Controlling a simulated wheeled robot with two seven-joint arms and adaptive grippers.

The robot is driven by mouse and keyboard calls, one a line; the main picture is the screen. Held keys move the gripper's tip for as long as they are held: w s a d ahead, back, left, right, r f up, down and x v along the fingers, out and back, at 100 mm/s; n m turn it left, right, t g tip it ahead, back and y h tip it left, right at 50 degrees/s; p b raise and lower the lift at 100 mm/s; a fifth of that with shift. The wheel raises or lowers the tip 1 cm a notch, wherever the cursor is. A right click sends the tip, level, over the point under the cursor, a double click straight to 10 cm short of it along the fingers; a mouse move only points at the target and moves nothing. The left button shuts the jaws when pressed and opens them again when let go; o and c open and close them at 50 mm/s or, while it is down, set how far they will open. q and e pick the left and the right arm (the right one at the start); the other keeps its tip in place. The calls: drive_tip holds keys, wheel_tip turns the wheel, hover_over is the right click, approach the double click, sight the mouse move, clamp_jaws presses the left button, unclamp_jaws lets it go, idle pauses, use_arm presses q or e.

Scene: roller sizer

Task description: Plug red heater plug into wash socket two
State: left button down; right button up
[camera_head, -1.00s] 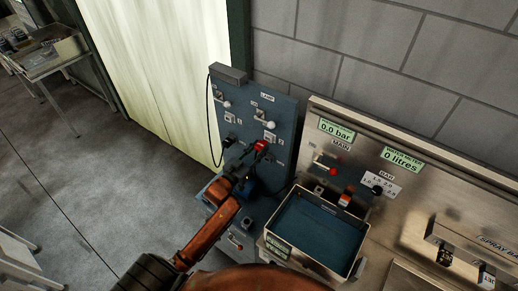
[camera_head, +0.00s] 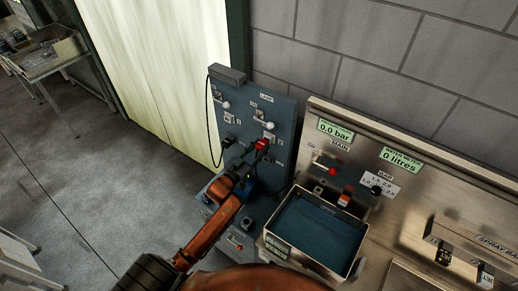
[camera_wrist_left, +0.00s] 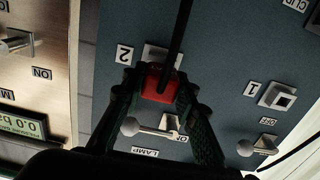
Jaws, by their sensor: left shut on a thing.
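My left gripper (camera_head: 256,154) is shut on the red plug (camera_head: 262,143), in front of the blue-grey socket panel (camera_head: 283,113). In the left wrist view, which shows the panel upside down, the red plug (camera_wrist_left: 161,83) sits between the two fingers (camera_wrist_left: 158,100), its black cable running up the picture. It covers much of the pale socket plate (camera_wrist_left: 152,54) beside the label 2 (camera_wrist_left: 124,55). I cannot tell whether the plug is seated or just in front. The socket by label 1 (camera_wrist_left: 277,97) is to the right. My right gripper is out of view.
White-knobbed switch levers (camera_wrist_left: 130,126) stick out close to the fingers. A grey box (camera_head: 228,73) with a hanging black cable tops the panel. A steel basin (camera_head: 314,232) and metal control panel (camera_head: 425,200) stand to the right. Floor at left is open.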

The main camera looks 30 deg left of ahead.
use_arm(q)
drive_tip(key=shift+w, duration=0.8)
drive_tip(key=c, duration=1.5)
unclamp_jaws()
drive_tip(key=shift+o, duration=0.2)
drive_tip(key=s, duration=1.2)
drive_tip(key=shift+a, duration=0.45)
drive_tip(key=shift+f, duration=0.1)
